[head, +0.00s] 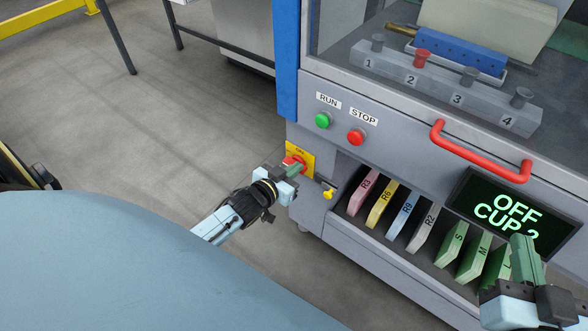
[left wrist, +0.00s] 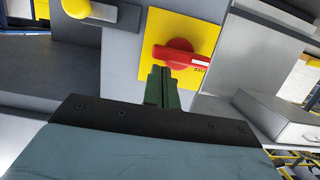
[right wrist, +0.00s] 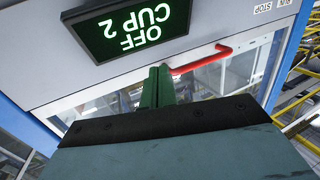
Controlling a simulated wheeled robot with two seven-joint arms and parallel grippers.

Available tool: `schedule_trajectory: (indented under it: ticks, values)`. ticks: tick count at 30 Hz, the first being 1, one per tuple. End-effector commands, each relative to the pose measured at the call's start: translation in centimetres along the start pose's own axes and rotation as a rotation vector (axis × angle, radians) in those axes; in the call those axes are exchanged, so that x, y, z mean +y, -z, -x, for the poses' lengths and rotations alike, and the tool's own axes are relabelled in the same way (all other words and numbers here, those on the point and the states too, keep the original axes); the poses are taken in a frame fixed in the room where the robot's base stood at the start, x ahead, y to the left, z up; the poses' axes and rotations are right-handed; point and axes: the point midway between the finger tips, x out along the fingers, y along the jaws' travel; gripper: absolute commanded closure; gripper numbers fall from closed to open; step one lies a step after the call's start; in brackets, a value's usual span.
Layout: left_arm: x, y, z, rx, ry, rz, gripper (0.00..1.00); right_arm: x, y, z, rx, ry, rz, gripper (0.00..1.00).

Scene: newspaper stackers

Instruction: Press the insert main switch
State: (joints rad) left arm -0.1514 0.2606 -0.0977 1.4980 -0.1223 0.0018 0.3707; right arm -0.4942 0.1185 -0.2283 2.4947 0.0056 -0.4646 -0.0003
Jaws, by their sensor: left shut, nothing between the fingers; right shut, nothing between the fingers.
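A red rotary knob (head: 289,160) sits on a yellow plate (head: 306,156) on the left edge of the machine front. In the left wrist view the knob (left wrist: 182,57) is centred just beyond my fingers, on its yellow plate (left wrist: 160,25). My left gripper (head: 293,170) is shut and empty, its tips at the knob; I cannot tell whether they touch it. My right gripper (head: 524,248) is shut and empty in front of the display (head: 508,212), which reads OFF, CUP 2. It also shows shut in the right wrist view (right wrist: 157,85).
A green RUN button (head: 322,120) and a red STOP button (head: 356,136) are above. A yellow key-like part (head: 329,193) is right of the plate. Several labelled slabs (head: 404,214) stand in a low bay. A red handle (head: 480,152) juts out. Open floor lies left.

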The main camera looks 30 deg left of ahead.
Motion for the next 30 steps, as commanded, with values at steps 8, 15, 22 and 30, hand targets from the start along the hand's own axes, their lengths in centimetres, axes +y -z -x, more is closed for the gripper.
schedule_trajectory:
  ticks: [8,15,22,30]
  values:
    - [0.1,-0.1,0.0,0.000,0.006,-0.020,1.00,0.0,-0.2,0.0,-0.017,-0.001,0.001,1.00]
    - [0.2,-0.1,0.0,0.000,0.016,-0.064,1.00,0.2,-0.8,0.0,-0.052,-0.005,0.003,1.00]
    - [0.3,-0.2,-0.1,0.000,0.026,-0.099,1.00,0.3,-1.2,0.1,-0.078,-0.007,0.003,1.00]
    - [0.5,-0.3,-0.1,0.000,0.039,-0.151,1.00,0.3,-1.9,0.3,-0.118,-0.009,0.002,1.00]
